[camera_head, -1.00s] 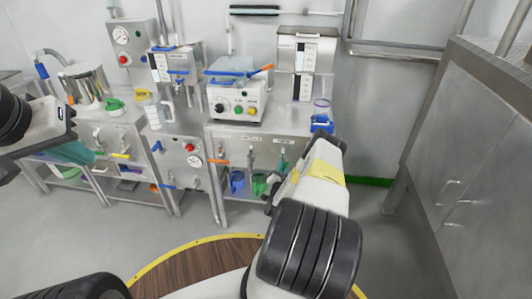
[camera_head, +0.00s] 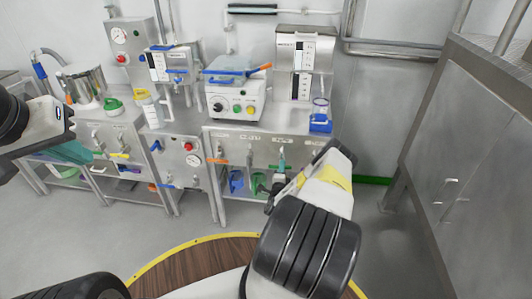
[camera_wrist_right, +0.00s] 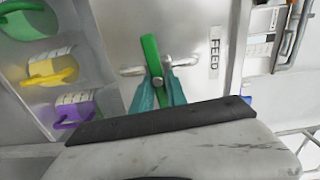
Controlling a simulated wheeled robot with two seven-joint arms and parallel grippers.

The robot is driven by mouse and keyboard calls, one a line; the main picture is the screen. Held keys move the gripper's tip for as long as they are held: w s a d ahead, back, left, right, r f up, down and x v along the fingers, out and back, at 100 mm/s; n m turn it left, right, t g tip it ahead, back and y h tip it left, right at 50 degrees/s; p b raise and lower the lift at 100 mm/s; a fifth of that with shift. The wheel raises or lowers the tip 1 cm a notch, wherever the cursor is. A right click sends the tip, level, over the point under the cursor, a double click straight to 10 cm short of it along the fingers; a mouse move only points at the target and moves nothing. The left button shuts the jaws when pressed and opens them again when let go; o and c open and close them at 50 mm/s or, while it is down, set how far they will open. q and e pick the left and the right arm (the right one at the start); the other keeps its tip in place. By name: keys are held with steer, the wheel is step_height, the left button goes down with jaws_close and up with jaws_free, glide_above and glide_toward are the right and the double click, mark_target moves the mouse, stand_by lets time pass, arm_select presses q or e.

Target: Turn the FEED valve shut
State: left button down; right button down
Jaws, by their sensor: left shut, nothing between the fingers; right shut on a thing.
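The FEED valve has a green lever handle (camera_wrist_right: 151,52) on a metal pipe, beside an upright "FEED" label (camera_wrist_right: 214,56) in the right wrist view. The handle lies crosswise to the pipe, slightly tilted. My right gripper (camera_wrist_right: 158,88) is shut on the handle, with a teal finger on each side of it. In the head view the right gripper reaches the front of the right bench, where my wrist partly hides the valve. My left gripper (camera_head: 70,150) is shut and empty at the far left, in front of the left bench.
A white control box (camera_head: 235,102) and a blue-based vessel (camera_head: 320,118) stand on the bench. A steel cabinet (camera_head: 440,150) is at right. Grey floor lies between.

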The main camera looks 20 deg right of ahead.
steer(key=shift+a+f+m, duration=0.1)
steer(key=shift+f+m, duration=0.05)
steer(key=shift+m, duration=0.35)
steer(key=c, duration=1.3)
jaws_free()
steer(key=v, duration=0.7)
steer(key=shift+s+a, duration=0.15)
steer(key=shift+s, duration=0.25)
